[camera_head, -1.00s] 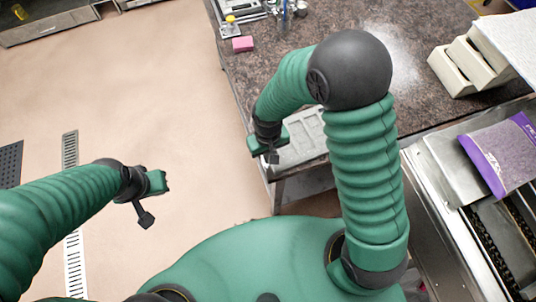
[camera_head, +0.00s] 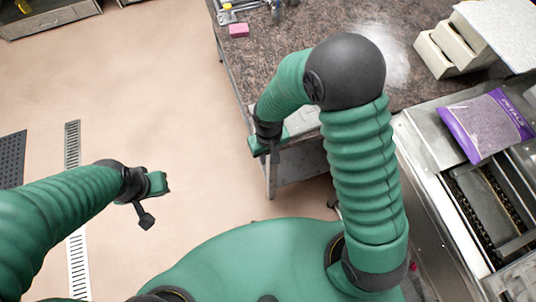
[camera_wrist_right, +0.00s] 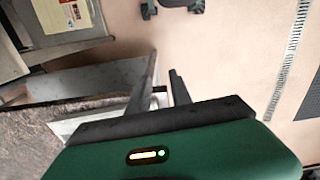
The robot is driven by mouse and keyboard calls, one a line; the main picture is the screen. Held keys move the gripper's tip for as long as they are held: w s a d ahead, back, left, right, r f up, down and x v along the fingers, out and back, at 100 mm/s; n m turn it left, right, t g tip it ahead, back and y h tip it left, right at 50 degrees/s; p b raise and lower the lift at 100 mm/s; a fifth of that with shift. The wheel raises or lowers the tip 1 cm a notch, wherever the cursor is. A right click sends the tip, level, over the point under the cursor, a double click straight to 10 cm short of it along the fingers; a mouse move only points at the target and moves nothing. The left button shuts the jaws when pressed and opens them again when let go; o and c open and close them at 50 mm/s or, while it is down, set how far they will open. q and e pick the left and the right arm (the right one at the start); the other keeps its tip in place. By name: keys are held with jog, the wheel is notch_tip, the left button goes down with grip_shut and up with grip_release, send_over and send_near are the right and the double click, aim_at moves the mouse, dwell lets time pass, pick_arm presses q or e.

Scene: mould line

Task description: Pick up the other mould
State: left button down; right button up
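A light grey mould (camera_head: 304,121) lies at the near edge of the speckled table, mostly hidden behind my right arm and gripper. In the right wrist view, a pale edge that may be this mould (camera_wrist_right: 70,124) shows behind the gripper. My right gripper (camera_head: 270,152) is just off the table's near left corner. In the right wrist view its two fingers (camera_wrist_right: 163,80) stand apart with nothing seen between them. My left gripper (camera_head: 155,200) is over open floor at the left, away from the table; its finger opening is unclear.
Pale block-like moulds or trays (camera_head: 452,50) stand at the table's back right. A purple bag (camera_head: 487,125) lies on the metal machine at right. A pink block (camera_head: 238,30) sits near the table's left edge.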

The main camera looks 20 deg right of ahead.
jog(key=o, duration=0.5)
jog(key=shift+s+r, duration=0.3)
jog(key=shift+s, duration=0.35)
jog(key=shift+c, duration=0.2)
jog(key=shift+o, duration=1.3)
jog(key=o, duration=0.4)
jog(key=shift+w+a+f, duration=0.1)
jog(key=shift+w+a, duration=0.05)
jog(key=shift+w, duration=0.1)
pick_arm(q)
jog(key=shift+s+a+r, duration=0.1)
jog(key=shift+s, duration=0.25)
pick_arm(e)
jog(key=shift+w, duration=0.15)
